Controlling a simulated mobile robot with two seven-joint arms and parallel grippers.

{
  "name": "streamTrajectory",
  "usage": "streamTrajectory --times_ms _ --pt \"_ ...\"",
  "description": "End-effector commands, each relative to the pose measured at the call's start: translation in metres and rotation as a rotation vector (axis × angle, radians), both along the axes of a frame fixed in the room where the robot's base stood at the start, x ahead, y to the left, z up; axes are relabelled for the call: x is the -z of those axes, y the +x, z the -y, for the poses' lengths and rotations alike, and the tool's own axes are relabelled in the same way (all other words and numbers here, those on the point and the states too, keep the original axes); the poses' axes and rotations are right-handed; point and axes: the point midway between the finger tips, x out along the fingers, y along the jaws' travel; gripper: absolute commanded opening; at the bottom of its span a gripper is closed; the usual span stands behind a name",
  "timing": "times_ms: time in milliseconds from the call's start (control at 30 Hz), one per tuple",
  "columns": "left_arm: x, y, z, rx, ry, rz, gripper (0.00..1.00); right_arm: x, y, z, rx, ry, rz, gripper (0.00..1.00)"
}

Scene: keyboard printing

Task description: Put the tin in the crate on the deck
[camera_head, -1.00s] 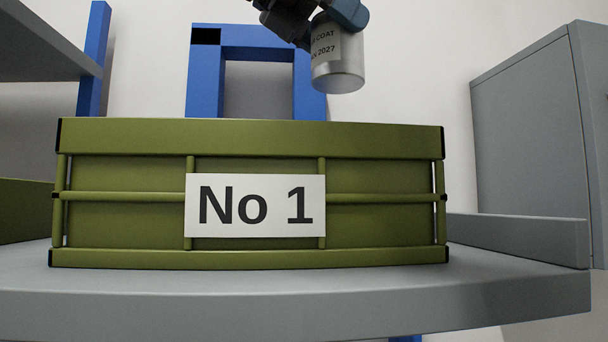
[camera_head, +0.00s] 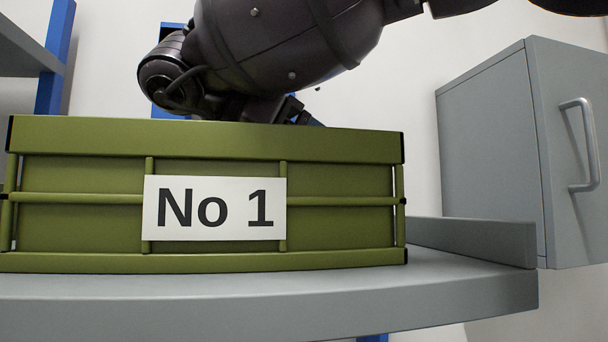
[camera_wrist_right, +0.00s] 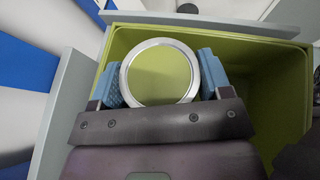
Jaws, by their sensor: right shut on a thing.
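The olive-green crate (camera_head: 340,140), labelled No 1, stands on the grey deck (camera_head: 440,295) in the head view. My right arm reaches over its rim, and the right gripper is mostly hidden behind the front wall. In the right wrist view my right gripper (camera_wrist_right: 160,82) is shut on the tin (camera_wrist_right: 126,76), with a blue finger on each side. The tin shows as a silver rim around a green disc. It is within the outline of the crate's opening; the crate's inside (camera_wrist_right: 265,75) shows to its right. How high the tin is above the crate floor cannot be told. My left gripper is not in view.
A grey cabinet (camera_head: 490,150) with a handle stands at the right. A low grey ledge (camera_head: 480,240) edges the deck beside the crate. A blue post (camera_head: 55,60) and a grey shelf (camera_head: 25,55) are at the left. The deck in front of the crate is clear.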

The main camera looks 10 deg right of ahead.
Motion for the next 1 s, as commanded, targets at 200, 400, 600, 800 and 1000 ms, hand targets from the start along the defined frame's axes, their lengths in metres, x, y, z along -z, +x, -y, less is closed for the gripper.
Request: streamTrajectory --times_ms 200,400,600,800,1000 --pt "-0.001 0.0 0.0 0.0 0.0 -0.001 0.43 0.026 0.0 0.0 0.0 -0.001 -0.002 0.23" --pt "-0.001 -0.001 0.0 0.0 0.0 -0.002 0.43 0.03 0.0 0.0 0.0 0.0 0.0 0.23" --pt "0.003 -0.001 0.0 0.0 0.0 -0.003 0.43 0.032 0.0 0.0 0.0 -0.001 0.001 0.23" --pt "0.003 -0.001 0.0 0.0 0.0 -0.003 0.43 0.032 0.0 0.0 0.0 0.0 -0.001 0.82" --pt "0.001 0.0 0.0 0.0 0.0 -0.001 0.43 0.032 0.0 0.0 0.0 0.0 -0.001 0.82"
